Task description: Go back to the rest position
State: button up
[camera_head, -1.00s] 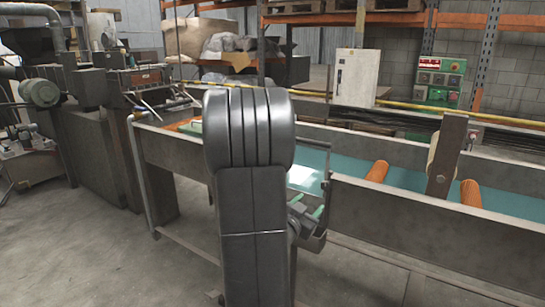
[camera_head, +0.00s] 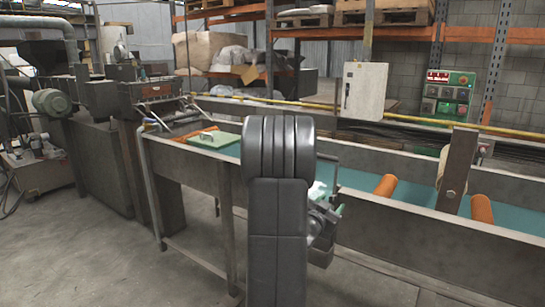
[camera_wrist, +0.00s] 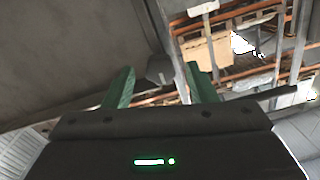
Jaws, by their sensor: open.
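My gripper (camera_wrist: 160,88) shows in the wrist view with its two green fingers apart. Nothing is between them. In the head view my gripper (camera_head: 326,218) is partly hidden behind my dark arm, beside the near side wall of the long trough. The wrist view looks past the fingers at the shelving and ceiling.
The long grey trough (camera_head: 420,225) with a teal bed and orange rollers (camera_head: 386,186) runs across behind my arm. A green plate with a handle (camera_head: 214,143) lies at its left part. Dark machinery (camera_head: 95,150) stands left. Grey floor (camera_head: 120,270) is free in front.

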jog(key=v, duration=1.4)
jog(key=x, duration=1.4)
jog(key=shift+w+d, duration=0.1)
jog(key=shift+d, duration=0.05)
jog(key=shift+f+m+b, duration=0.2)
jog(key=shift+m+b, duration=0.15)
jog(key=shift+m, duration=0.05)
jog(key=shift+r+m, duration=0.1)
jog(key=shift+m, duration=0.3)
jog(key=shift+m+b, duration=0.6)
jog(key=shift+m, duration=0.3)
jog(key=m+b, duration=0.2)
jog(key=m, duration=0.4)
jog(key=shift+a+b, duration=0.2)
jog(key=shift+b, duration=0.2)
jog(key=m+b, duration=0.1)
jog(key=m, duration=0.4)
jog(key=shift+m+b, duration=0.3)
jog(key=shift+b, duration=0.1)
jog(key=m, duration=0.4)
jog(key=shift+r+m+b, duration=0.15)
jog(key=shift+m+b, duration=0.25)
